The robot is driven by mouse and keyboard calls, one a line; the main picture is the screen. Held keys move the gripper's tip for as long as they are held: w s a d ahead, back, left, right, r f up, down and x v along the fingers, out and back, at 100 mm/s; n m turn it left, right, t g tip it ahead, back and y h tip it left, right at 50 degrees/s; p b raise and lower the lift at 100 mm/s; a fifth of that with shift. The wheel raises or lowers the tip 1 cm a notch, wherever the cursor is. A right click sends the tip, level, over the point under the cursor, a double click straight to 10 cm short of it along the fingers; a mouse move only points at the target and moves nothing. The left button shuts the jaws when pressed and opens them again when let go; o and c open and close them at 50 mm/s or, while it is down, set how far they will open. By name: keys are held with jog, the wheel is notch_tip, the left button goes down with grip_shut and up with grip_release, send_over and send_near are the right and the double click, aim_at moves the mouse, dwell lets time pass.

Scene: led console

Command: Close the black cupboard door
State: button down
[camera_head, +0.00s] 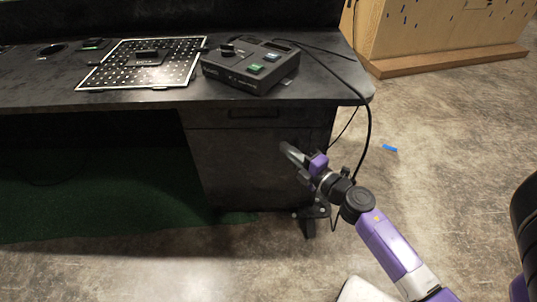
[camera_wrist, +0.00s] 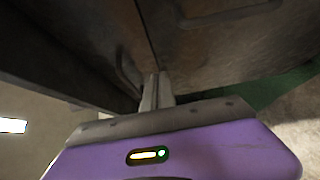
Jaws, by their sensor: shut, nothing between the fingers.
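The black cupboard door (camera_head: 240,165) is the dark lower front panel under the desk, below a drawer front. In the head view it looks nearly flush with the cabinet; I cannot tell whether a small gap remains. My gripper (camera_head: 287,150) is at the upper right part of the door. In the wrist view its shut, empty fingers (camera_wrist: 154,88) point at the dark panels, close to a seam and beside a bar handle (camera_wrist: 126,72). I cannot tell whether the fingertips touch the panel. My gripper and arm hide part of the door's right side.
The drawer handle (camera_head: 254,113) sits above the door. A control box (camera_head: 250,66) and a perforated board (camera_head: 112,66) lie on the black desk (camera_head: 120,97). A cable hangs down the desk's right end near my arm. The floor at right is mostly clear.

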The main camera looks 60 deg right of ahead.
jog(key=s+d, duration=0.3)
jog(key=s, duration=0.6)
jog(key=shift+s+d, duration=0.15)
jog(key=shift+s, duration=0.15)
jog(key=shift+d, duration=0.1)
jog(key=s+a+r+m+t+y, duration=0.1)
jog(key=a+r+m, duration=0.2)
jog(key=a, duration=0.4)
jog(key=s+a+r+m+y, duration=0.1)
jog(key=a+r+m, duration=0.1)
jog(key=a+m, duration=0.35)
jog(key=s+a+r+m+g+y, duration=0.1)
jog(key=s+a+m+g, duration=0.15)
jog(key=s+a, duration=0.6)
jog(key=s+a+m+g+y, duration=0.15)
jog(key=s+a+m, duration=0.25)
jog(key=a, duration=0.9)
notch_tip(320, 180, up, 25)
jog(key=p, duration=2.5)
jog(key=shift+d, duration=0.2)
